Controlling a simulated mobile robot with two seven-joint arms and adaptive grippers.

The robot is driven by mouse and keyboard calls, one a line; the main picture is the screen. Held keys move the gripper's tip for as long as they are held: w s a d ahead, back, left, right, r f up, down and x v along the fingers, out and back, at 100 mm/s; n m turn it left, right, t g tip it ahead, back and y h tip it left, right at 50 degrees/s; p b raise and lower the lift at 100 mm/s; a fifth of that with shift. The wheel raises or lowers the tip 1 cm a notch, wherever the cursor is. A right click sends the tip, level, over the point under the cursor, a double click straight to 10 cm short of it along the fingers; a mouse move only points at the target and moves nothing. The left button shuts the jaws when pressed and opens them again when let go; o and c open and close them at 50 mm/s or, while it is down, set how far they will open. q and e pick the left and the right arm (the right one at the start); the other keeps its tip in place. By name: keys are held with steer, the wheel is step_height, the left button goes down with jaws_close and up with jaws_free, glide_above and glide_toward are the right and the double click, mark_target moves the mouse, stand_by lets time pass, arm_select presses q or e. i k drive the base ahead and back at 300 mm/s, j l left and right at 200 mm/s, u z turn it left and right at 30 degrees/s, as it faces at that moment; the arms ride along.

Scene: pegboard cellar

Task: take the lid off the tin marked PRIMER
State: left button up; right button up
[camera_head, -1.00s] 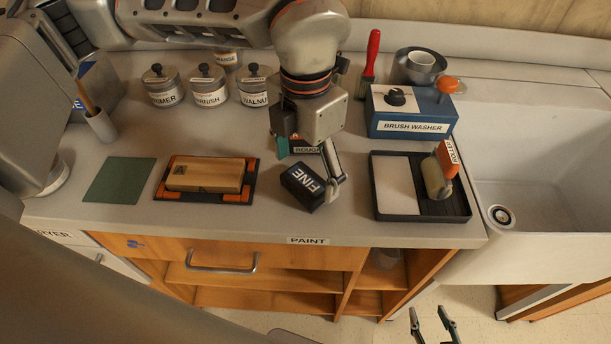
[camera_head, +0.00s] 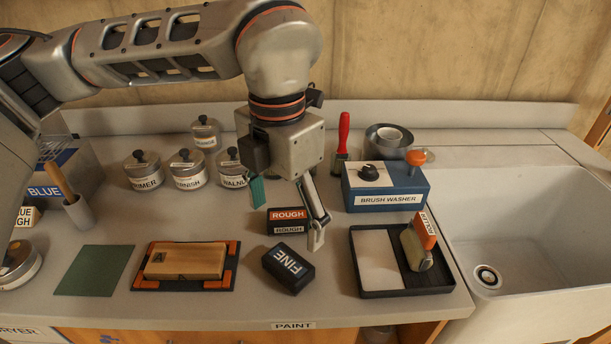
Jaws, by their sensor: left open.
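The tin marked PRIMER (camera_head: 144,181) stands at the back left of the counter, its label partly readable. Its dark-knobbed metal lid (camera_head: 141,159) is on it. My left gripper (camera_head: 287,218) hangs open and empty over the middle of the counter, right of the tins and above the ROUGH and FINE blocks. One finger is lit grey, the other shows a teal pad. My right gripper is not in view.
Next to it stand the VARNISH tin (camera_head: 188,178) and WALNUT tin (camera_head: 232,177), with another tin (camera_head: 206,132) behind. The ROUGH block (camera_head: 287,228), FINE block (camera_head: 288,268), wooden block (camera_head: 186,260) and roller tray (camera_head: 408,292) lie in front. A brush washer (camera_head: 400,187) and sink are right.

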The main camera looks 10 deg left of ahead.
mark_target(140, 162)
steer(key=k, duration=1)
